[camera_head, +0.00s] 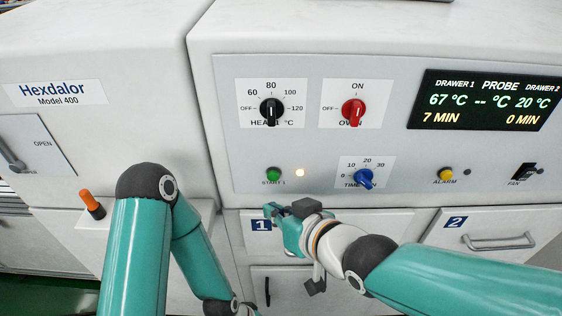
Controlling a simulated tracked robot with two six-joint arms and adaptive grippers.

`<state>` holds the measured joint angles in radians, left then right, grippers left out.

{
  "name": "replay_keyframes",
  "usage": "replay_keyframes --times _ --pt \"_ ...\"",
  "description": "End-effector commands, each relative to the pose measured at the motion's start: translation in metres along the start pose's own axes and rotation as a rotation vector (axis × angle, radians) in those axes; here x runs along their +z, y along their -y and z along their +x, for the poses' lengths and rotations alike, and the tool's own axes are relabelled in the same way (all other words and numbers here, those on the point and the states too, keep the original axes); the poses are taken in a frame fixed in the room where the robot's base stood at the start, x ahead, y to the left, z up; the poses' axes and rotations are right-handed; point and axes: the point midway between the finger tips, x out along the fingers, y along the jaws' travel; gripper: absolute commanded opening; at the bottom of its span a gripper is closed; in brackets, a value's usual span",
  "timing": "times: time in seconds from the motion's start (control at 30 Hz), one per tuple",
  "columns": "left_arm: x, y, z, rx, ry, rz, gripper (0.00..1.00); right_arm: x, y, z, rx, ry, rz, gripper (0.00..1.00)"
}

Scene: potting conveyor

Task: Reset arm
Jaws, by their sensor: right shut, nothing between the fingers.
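My right arm comes in from the right, and its gripper (272,211) is in front of the panel of drawer 1, just below the green start button (273,174). The gripper is shut with nothing held; whether it touches the drawer front I cannot tell. It hides much of drawer 1, whose blue label "1" (261,225) shows at its left. My left arm bends down in front of the left cabinet and runs out at the bottom edge. Its gripper is out of view.
The oven panel has a black heat knob (272,111), a red oven knob (353,112) set up to ON, a blue time knob (365,179) and a yellow alarm button (446,175). The display (484,100) reads 67 °C, 7 MIN for drawer 1. Drawer 2's handle (498,242) sticks out at right.

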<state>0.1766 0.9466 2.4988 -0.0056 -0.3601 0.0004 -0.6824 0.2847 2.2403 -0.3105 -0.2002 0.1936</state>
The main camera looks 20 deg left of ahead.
Motion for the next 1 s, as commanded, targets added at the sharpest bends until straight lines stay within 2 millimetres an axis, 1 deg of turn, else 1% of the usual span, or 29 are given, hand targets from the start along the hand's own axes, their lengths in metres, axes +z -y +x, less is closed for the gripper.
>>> replay_keyframes --times 0.17,0.27,0.37,0.47,0.5,0.57,0.6,0.67,0.7,0.73,0.77,0.8,0.87,0.9,1.0 --pt "0.0 0.0 0.0 0.0 0.0 0.0 0.4 0.0 -0.002 0.0 0.003 0.0 0.002 0.0" --pt "0.0 0.0 0.0 0.0 0.0 0.0 0.4 0.003 -0.015 0.001 0.022 0.006 0.022 0.0" --pt "0.0 0.0 0.0 0.0 0.0 0.0 0.4 0.02 -0.045 0.007 0.064 0.039 0.07 0.0" --pt "0.0 0.0 0.0 0.0 0.0 0.0 0.4 0.057 -0.086 0.016 0.122 0.109 0.147 0.0" --pt "0.0 0.0 0.0 0.0 0.0 0.0 0.4 0.077 -0.104 0.019 0.146 0.146 0.189 0.0" --pt "0.0 0.0 0.0 0.0 0.0 0.0 0.4 0.114 -0.13 0.021 0.185 0.209 0.264 0.0" --pt "0.0 0.0 0.0 0.0 0.0 0.0 0.4 0.141 -0.146 0.022 0.209 0.251 0.319 0.0" --pt "0.0 0.0 0.0 0.0 0.0 0.0 0.4 0.183 -0.166 0.019 0.243 0.316 0.405 0.0" --pt "0.0 0.0 0.0 0.0 0.0 0.0 0.4 0.212 -0.176 0.017 0.264 0.358 0.463 0.0" --pt "0.0 0.0 0.0 0.0 0.0 0.0 0.4 0.235 -0.182 0.014 0.279 0.39 0.507 0.0" --pt "0.0 0.0 0.0 0.0 0.0 0.0 0.4 0.257 -0.187 0.01 0.293 0.422 0.554 0.0" --pt "0.0 0.0 0.0 0.0 0.0 0.0 0.4 0.286 -0.191 0.004 0.31 0.464 0.615 0.0" --pt "0.0 0.0 0.0 0.0 0.0 0.0 0.4 0.328 -0.193 -0.005 0.332 0.524 0.706 0.0" --pt "0.0 0.0 0.0 0.0 0.0 0.0 0.4 0.353 -0.191 -0.012 0.344 0.561 0.761 0.0" --pt "0.0 0.0 0.0 0.0 0.0 0.0 0.4 0.404 -0.178 -0.028 0.363 0.641 0.878 0.0"
